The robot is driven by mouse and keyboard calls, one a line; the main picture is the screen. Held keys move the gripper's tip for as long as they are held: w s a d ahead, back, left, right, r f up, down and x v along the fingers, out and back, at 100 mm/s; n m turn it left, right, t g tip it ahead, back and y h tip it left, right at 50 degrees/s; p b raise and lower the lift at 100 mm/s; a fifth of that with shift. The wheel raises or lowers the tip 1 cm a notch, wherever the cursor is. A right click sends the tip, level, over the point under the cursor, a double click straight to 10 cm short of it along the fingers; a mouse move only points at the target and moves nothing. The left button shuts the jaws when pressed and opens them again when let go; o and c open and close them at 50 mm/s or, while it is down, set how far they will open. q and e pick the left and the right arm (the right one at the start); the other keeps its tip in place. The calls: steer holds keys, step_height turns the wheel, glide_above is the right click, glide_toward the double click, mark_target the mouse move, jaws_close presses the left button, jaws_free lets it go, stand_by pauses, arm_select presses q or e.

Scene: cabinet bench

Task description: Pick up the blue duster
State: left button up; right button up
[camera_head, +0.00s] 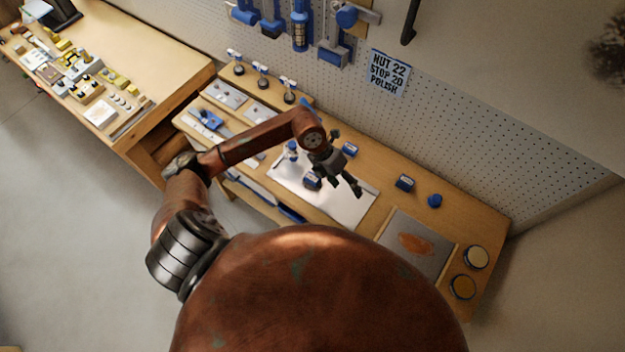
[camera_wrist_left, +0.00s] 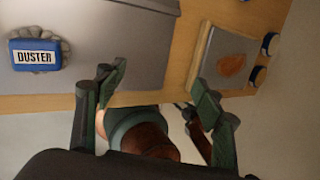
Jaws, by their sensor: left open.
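The blue duster (camera_wrist_left: 36,55) lies at the upper left of the left wrist view, a blue block with a white DUSTER label and a grey fuzzy edge. In the head view a small blue block on the pale mat, which looks like the duster (camera_head: 312,182), sits just left of and below my left gripper (camera_head: 350,178). In the left wrist view my left gripper (camera_wrist_left: 158,84) is open with nothing between its fingers, and the duster is apart from it, beyond the left finger. My right gripper does not show.
The pale mat (camera_head: 345,208) lies on the wooden bench. Other blue items stand near: a block (camera_head: 349,149), another block (camera_head: 404,182) and a round piece (camera_head: 434,200). A grey board with an orange patch (camera_head: 414,244) and two round tins are to the right. A pegboard (camera_head: 440,140) rises behind.

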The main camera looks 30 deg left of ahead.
mark_target(312, 177)
arm_select(q)
steer(key=a+y, duration=0.2)
steer(key=a, duration=0.2)
steer(key=a+f+y, duration=0.1)
steer(key=a, duration=0.3)
steer(key=w+a+f+n+g+y, duration=0.1)
steer(key=a+y, duration=0.1)
steer(key=a, duration=0.2)
steer(key=shift+a+f+y, duration=0.1)
steer(key=shift+a+y, duration=0.2)
steer(key=shift+a, duration=0.05)
steer(key=shift+a+f, duration=0.1)
steer(key=shift+f, duration=0.8)
step_height(312, 177, down, 6)
steer(key=shift+r+p, duration=0.15)
steer(key=shift+p, duration=0.65)
steer(key=shift+w, duration=0.1)
steer(key=shift+c, duration=0.3)
steer(key=c, duration=1.2)
steer(key=shift+r, duration=0.1)
